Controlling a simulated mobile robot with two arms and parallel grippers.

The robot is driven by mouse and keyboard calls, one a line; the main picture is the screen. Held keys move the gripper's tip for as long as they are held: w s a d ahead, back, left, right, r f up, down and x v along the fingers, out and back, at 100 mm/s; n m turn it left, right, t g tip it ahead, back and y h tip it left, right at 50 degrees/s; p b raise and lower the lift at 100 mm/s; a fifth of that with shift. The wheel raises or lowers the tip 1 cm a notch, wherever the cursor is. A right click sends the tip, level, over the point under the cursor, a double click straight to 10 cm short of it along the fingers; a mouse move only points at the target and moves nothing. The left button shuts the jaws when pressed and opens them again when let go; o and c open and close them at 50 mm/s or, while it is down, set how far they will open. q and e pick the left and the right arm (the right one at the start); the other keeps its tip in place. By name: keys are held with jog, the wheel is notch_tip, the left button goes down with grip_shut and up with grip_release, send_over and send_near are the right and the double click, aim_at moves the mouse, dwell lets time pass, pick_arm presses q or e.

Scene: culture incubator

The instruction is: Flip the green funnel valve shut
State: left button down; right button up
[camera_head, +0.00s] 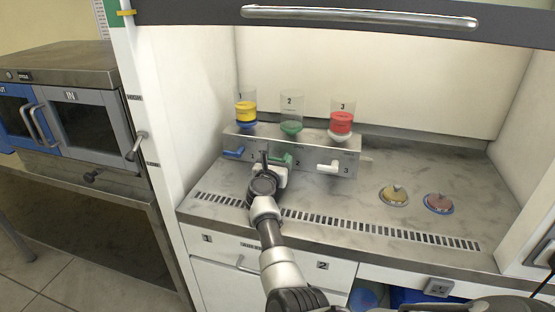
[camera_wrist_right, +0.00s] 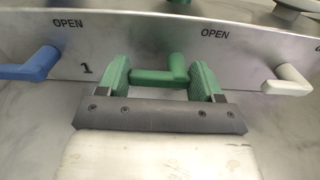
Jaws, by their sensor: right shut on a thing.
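The green valve handle (camera_wrist_right: 160,77) sits on the front of the metal funnel block, between the blue and white handles. It lies sideways, pointing left from its pivot, and also shows in the head view (camera_head: 283,160). My right gripper (camera_wrist_right: 162,82) is shut on it, with one green-padded finger on each side. In the head view my right gripper (camera_head: 268,161) partly covers the handle. Funnel 2 (camera_head: 291,123), above this valve, is clear with green contents. My left gripper is not in view.
The blue handle (camera_wrist_right: 30,66) is left of my right gripper and the white handle (camera_wrist_right: 287,80) is right. Funnel 1 (camera_head: 246,112) holds yellow contents, funnel 3 (camera_head: 341,122) red. Two round lidded items (camera_head: 394,195) (camera_head: 438,203) lie on the right bench. A raised sash (camera_head: 360,17) hangs above.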

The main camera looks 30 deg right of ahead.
jog(key=o, duration=0.9)
jog(key=shift+o, duration=0.2)
